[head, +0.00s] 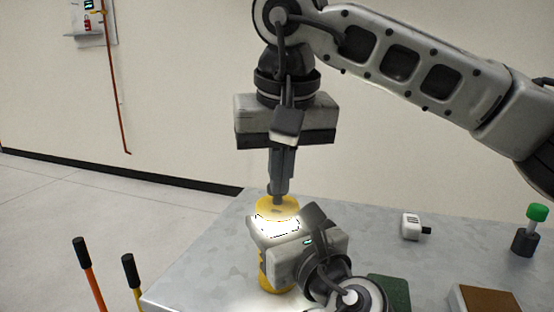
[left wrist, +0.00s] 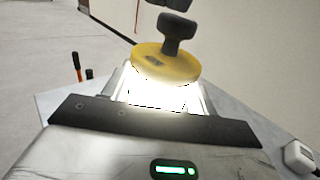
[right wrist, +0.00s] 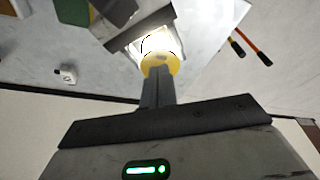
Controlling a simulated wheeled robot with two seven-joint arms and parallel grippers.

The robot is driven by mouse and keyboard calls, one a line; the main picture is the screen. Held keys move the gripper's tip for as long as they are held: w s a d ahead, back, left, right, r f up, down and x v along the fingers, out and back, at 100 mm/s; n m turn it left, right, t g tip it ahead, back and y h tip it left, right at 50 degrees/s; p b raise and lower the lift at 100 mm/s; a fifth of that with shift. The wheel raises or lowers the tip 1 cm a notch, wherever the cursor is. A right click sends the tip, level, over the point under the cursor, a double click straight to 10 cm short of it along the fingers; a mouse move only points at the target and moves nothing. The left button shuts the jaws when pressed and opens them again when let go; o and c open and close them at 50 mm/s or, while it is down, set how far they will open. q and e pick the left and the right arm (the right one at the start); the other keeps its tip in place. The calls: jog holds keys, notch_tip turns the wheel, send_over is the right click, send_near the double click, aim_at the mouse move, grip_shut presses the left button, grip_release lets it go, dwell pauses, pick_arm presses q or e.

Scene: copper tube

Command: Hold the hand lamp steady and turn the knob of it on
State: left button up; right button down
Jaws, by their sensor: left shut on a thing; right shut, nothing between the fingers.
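The hand lamp has a yellow round top (head: 277,206), a brightly glowing white band under it and a yellow base (head: 266,280). It stands upright on the grey table. My left gripper (head: 274,228) is shut around the lamp's glowing middle; the yellow top shows above it in the left wrist view (left wrist: 166,64).
A small white device (head: 411,226) and a green-capped dark container (head: 526,232) stand on the right of the table (head: 350,225). A green block (head: 388,291) and a brown-topped box (head: 485,299) lie at the front. Orange and yellow handles (head: 92,275) rise left of the table.

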notch_tip(320, 180, up, 5)
jog(key=shift+f, duration=0.2)
dwell(0.3)
pick_arm(q)
jog(key=o, duration=1.2)
jog(key=shift+o, duration=0.2)
